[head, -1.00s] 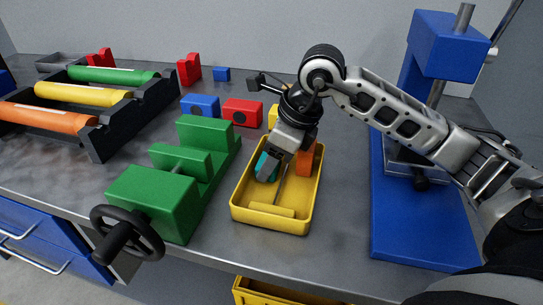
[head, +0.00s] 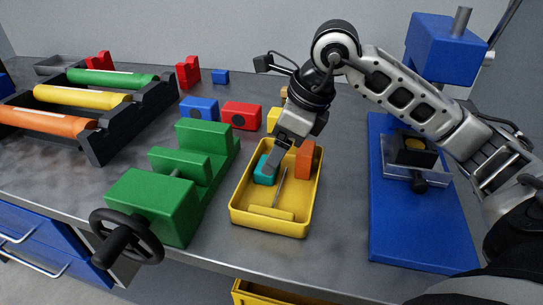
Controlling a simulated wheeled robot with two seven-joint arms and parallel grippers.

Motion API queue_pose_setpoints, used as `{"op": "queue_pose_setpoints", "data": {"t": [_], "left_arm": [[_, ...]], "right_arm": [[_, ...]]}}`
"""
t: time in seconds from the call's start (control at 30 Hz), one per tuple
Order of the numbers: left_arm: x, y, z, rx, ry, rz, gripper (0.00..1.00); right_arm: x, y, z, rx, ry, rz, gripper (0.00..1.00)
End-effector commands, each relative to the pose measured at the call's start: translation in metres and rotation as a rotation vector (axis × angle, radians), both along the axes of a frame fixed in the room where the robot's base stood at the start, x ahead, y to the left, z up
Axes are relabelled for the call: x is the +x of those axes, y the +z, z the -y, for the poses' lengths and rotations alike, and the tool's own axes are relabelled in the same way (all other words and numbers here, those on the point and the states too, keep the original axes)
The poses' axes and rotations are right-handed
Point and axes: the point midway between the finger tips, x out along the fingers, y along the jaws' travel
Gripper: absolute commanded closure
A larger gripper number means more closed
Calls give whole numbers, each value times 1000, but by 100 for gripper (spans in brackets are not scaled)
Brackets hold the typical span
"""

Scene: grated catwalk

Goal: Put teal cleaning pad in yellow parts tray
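The teal cleaning pad (head: 263,170) is inside the yellow parts tray (head: 264,226), at the tray's back left part. My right gripper (head: 275,163) comes down from the right over the back of the tray, with its fingers at the pad's right side. The fingers hide part of the pad, and I cannot tell whether they grip it or are just beside it. An orange block (head: 304,160), a thin grey rod (head: 281,186) and a yellow piece (head: 271,213) also lie in the tray. My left gripper is out of view.
A green vise (head: 166,195) stands left of the tray. A blue press (head: 415,210) stands to the right. Red (head: 241,116) and blue (head: 200,107) blocks lie behind. A rack with coloured rollers (head: 82,97) is at the far left.

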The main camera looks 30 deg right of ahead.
Motion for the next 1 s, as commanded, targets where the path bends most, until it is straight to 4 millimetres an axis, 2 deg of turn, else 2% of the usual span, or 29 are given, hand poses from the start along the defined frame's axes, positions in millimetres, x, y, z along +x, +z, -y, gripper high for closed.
{"op": "queue_pose_setpoints", "data": {"t": [0.03, 0.2, 0.4, 1.0], "left_arm": [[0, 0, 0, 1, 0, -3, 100], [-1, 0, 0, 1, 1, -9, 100], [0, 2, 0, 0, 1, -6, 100], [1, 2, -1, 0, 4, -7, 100]], "right_arm": [[-3, 13, 4, -3, -1, 5, 24], [-13, 45, 12, -2, -2, 5, 24], [-21, 68, 18, -1, -1, 1, 24], [-23, 72, 19, -1, 0, -1, 24]]}}
